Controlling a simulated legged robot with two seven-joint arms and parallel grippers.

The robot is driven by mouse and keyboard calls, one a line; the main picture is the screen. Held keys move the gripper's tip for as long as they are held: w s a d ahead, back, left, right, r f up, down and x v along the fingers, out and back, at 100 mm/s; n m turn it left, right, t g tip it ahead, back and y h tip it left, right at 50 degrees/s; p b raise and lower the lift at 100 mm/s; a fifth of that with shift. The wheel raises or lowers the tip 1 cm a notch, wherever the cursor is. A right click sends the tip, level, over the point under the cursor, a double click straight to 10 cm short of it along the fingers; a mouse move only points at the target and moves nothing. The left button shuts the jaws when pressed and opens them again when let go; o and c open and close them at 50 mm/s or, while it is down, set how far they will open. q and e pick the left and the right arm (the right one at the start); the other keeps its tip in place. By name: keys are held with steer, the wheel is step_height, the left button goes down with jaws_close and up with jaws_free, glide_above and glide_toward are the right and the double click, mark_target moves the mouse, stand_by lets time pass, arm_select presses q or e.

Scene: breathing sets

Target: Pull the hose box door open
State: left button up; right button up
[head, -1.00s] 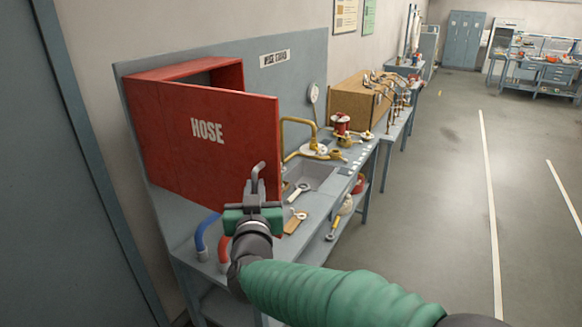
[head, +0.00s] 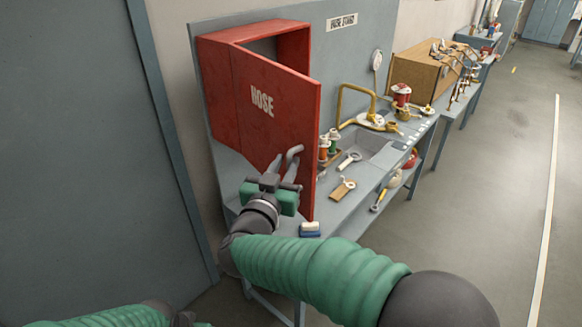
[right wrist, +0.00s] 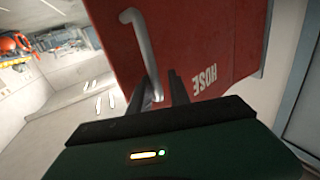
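The red hose box door (head: 265,115), marked HOSE, stands swung out from its red box (head: 255,36) on the wall panel, with a dark gap behind it. Its grey bar handle (right wrist: 141,38) is near the free edge. My right gripper (head: 282,168) is at this handle. In the right wrist view, the handle's lower end lies between the dark fingers (right wrist: 166,92), which look closed around it; finger contact is partly hidden. My left arm enters at the bottom left of the head view; its gripper is cut off by the frame edge and its fingers do not show.
A grey bench (head: 345,208) runs below and right of the box, with a sink, brass pipe (head: 355,98), spools and small tools. A wooden case (head: 425,72) stands farther back. A grey-blue door or panel (head: 70,150) is at left. Floor at right is clear.

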steer(key=shift+o, duration=1.1)
steer(key=shift+w+a+f, duration=0.15)
steer(key=shift+w, duration=0.15)
arm_select(q)
steer(key=shift+w+a+f, duration=0.15)
steer(key=shift+w+a, duration=0.15)
steer(key=shift+a, duration=0.2)
arm_select(e)
steer(key=shift+a+f, duration=0.1)
steer(key=shift+a, duration=0.1)
arm_select(q)
steer(key=shift+d, duration=0.15)
arm_select(e)
steer(key=shift+d, duration=0.2)
arm_select(q)
steer(key=b+x, duration=0.2)
steer(key=s+b+x, duration=0.1)
steer(key=b+x, duration=0.1)
steer(key=shift+w+f+b, duration=0.1)
steer(key=shift+f+b, duration=0.2)
steer(key=shift+f, duration=0.05)
arm_select(e)
steer(key=v, duration=1.6)
steer(key=shift+s+a, duration=0.25)
steer(key=shift+s, duration=0.05)
